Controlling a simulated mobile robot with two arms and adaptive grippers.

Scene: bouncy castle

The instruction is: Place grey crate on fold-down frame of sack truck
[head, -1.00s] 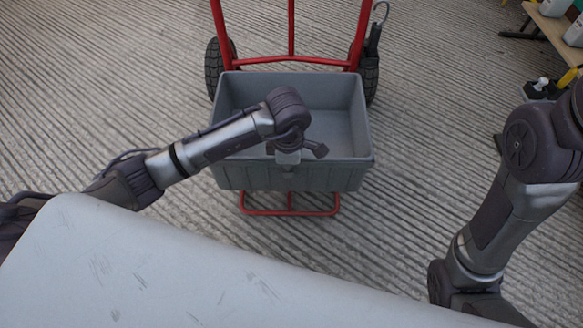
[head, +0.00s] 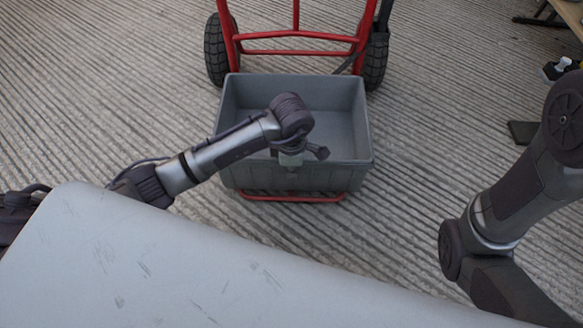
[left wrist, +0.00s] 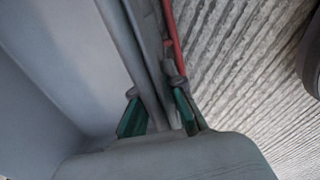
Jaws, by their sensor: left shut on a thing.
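The open grey crate (head: 340,178) is upright and looks empty in the head view. My left gripper (head: 290,162) is shut on the middle of its near wall. In the left wrist view the gripper's green fingers (left wrist: 156,100) lie on either side of the crate's wall (left wrist: 60,70). The red sack truck (head: 295,36) stands behind the crate. Its fold-down frame (head: 293,199) lies under the crate, with only the near bar showing. I cannot tell whether the crate touches the frame.
The truck's black wheels (head: 216,50) stand on ridged concrete floor (head: 440,90). A dark object with a white top (head: 560,68) and part of a table (head: 555,14) are at the upper right. Floor is clear on both sides of the crate.

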